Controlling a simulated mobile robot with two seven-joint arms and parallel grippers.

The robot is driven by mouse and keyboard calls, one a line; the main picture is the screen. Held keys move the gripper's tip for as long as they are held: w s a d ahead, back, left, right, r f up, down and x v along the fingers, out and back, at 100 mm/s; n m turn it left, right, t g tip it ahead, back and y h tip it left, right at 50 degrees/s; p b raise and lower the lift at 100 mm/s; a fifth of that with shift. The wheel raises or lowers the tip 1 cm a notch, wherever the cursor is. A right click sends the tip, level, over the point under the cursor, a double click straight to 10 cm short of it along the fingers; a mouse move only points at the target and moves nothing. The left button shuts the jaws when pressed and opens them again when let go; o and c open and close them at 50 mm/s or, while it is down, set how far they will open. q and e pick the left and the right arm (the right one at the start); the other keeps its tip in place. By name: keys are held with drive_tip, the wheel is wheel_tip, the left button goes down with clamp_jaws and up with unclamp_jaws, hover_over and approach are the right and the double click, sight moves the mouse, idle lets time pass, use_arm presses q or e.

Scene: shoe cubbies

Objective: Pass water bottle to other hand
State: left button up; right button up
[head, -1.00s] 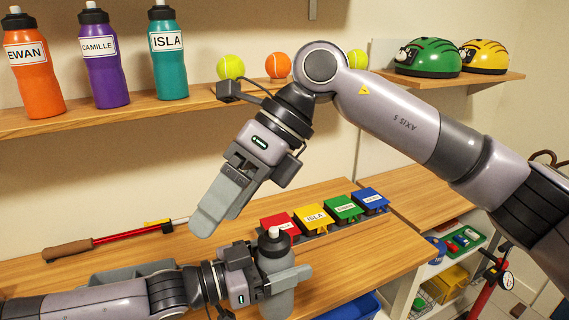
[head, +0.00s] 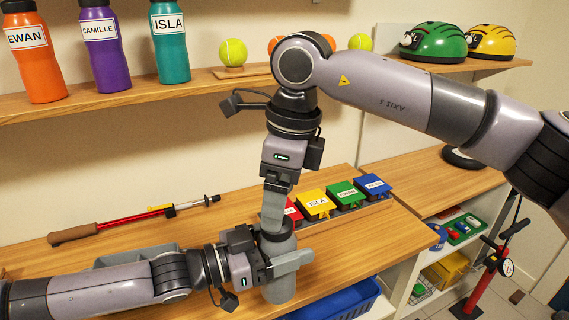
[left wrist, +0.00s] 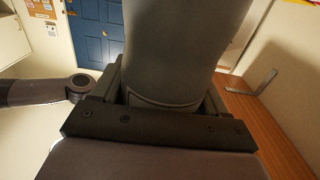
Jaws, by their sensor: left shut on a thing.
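A grey water bottle (head: 281,286) is upright in my left gripper (head: 290,260), low in the middle of the head view. The left gripper comes in from the left and is shut around the bottle's body. In the left wrist view the bottle (left wrist: 180,45) fills the space between the fingers.
The shelf above (head: 110,103) carries several name-labelled bottles (head: 100,45), balls and two helmets (head: 435,42). A blue bin (head: 345,300) is below the bench edge.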

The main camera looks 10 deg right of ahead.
use_arm(q)
drive_tip(key=shift+r, duration=0.15)
use_arm(e)
drive_tip(key=shift+a+f, duration=0.15)
drive_tip(key=shift+f, duration=0.95)
drive_tip(key=shift+a+f, duration=0.15)
drive_tip(key=shift+f, duration=0.95)
drive_tip(key=c, duration=1.5)
use_arm(q)
drive_tip(key=o, duration=1.5)
use_arm(e)
drive_tip(key=shift+r, duration=0.1)
drive_tip(key=shift+c, duration=0.3)
drive_tip(key=shift+w, duration=0.1)
